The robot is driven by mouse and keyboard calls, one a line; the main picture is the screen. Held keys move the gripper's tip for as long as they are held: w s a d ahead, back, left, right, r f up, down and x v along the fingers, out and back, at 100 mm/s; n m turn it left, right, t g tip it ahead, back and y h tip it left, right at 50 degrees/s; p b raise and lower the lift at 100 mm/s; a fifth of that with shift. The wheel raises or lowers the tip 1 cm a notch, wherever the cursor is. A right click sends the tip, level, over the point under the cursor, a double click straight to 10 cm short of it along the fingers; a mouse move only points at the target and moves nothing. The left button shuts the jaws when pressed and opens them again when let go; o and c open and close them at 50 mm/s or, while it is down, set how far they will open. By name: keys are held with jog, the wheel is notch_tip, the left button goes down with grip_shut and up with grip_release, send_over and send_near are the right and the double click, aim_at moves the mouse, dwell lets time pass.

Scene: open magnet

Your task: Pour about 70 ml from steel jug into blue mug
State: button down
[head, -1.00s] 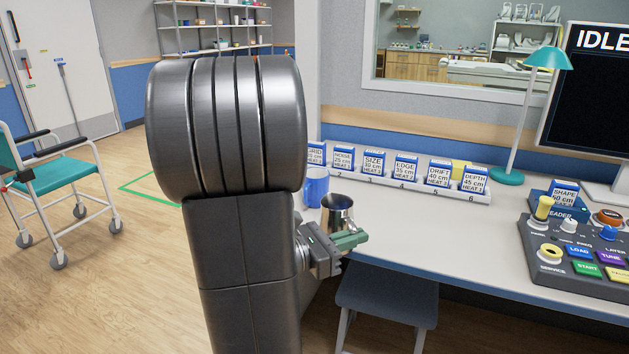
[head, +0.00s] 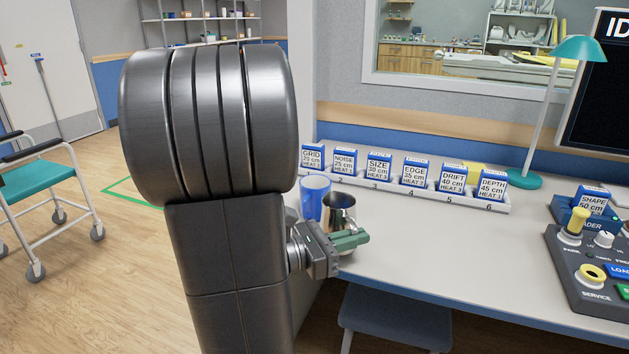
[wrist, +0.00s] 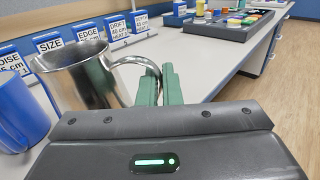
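The steel jug (head: 340,214) is shiny, and its open mouth shows at the top. My gripper (head: 350,240) has green fingers. In the wrist view the fingers (wrist: 159,88) are close together around the handle of the jug (wrist: 92,75), holding it. The jug looks roughly upright in the head view. The blue mug (head: 314,196) stands upright on the desk, just behind and left of the jug, which partly overlaps it. The mug (wrist: 18,115) also shows at the left edge of the wrist view. The contents of both are hidden.
A rack (head: 425,189) of numbered cartridges stands along the back of the desk (head: 430,240). A control console (head: 595,275), a teal lamp (head: 526,179) and a monitor are at right. A stool (head: 395,318) is under the desk. The middle of the desktop is clear.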

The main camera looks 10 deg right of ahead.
aim_at(349, 222)
jog(key=shift+w+r+p, duration=0.25)
jog(key=shift+r+p, duration=0.45)
jog(key=shift+p, duration=0.3)
jog(key=r+n+p, duration=0.1)
jog(key=w+n+p, duration=0.1)
jog(key=p, duration=0.1)
jog(key=shift+a+r, duration=0.15)
jog(key=shift+r, duration=0.2)
jog(key=w+r+n+p, duration=0.1)
jog(key=p, duration=0.1)
jog(key=w+n+p, duration=0.1)
jog(key=p, duration=0.1)
jog(key=shift+w+a+r, duration=0.1)
jog(key=shift+r, duration=0.25)
jog(key=w+r+n+p, duration=0.6)
jog(key=r+n+p, duration=0.2)
jog(key=p, duration=0.5)
jog(key=shift+w+a+r+p, duration=0.15)
jog(key=shift+w+a+p, duration=0.05)
jog(key=shift+a+p, duration=0.2)
jog(key=shift+w+r+n+p, duration=0.5)
jog(key=shift+n+p, duration=0.1)
jog(key=shift+p, duration=0.15)
jog(key=shift+w+a+r+n+p, duration=0.1)
jog(key=shift+w+r+n+p, duration=0.1)
jog(key=shift+w+n+p, duration=0.15)
